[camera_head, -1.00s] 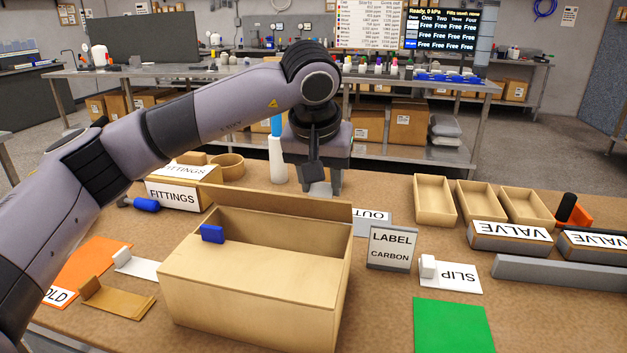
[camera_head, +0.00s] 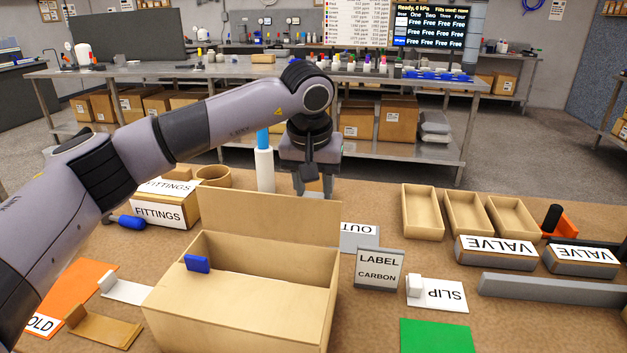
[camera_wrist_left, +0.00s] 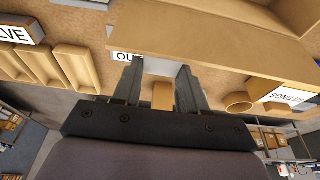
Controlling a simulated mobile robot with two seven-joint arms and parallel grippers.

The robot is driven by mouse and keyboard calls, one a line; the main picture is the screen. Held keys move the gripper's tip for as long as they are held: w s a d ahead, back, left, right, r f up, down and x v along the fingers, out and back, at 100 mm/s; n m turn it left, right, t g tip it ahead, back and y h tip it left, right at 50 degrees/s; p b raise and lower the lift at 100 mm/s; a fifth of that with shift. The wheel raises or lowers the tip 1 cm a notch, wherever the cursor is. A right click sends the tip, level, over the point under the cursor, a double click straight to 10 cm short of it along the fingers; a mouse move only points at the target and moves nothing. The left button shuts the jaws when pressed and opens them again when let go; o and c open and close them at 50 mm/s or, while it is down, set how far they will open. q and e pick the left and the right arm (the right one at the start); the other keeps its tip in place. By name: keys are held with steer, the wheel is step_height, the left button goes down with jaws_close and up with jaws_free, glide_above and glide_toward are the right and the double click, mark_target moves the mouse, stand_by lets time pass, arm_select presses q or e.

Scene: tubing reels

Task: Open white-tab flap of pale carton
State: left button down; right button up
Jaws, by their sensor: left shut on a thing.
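The pale carton (camera_head: 238,322) stands at the front of the bench. Its rear flap (camera_head: 265,222) stands raised at the back edge, with the opening partly uncovered. The near flap (camera_head: 240,292) lies flat and carries a blue tab (camera_head: 197,264). My left gripper (camera_head: 314,193) is behind the raised flap near its right end. In the left wrist view my left gripper (camera_wrist_left: 160,82) has a white tab (camera_wrist_left: 160,66) between its fingers, at the flap's edge (camera_wrist_left: 205,42). The head view mostly hides this tab. My right gripper is out of view.
A FITTINGS box (camera_head: 158,213) and a white bottle (camera_head: 265,170) stand behind the carton. Empty trays (camera_head: 423,212) stand farther right.

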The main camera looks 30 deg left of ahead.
arm_select(q)
steer(key=shift+f, duration=0.15)
steer(key=c, duration=0.6)
jaws_free()
steer(key=shift+b+v, duration=0.55)
steer(key=shift+v, duration=3)
steer(key=shift+w, duration=0.15)
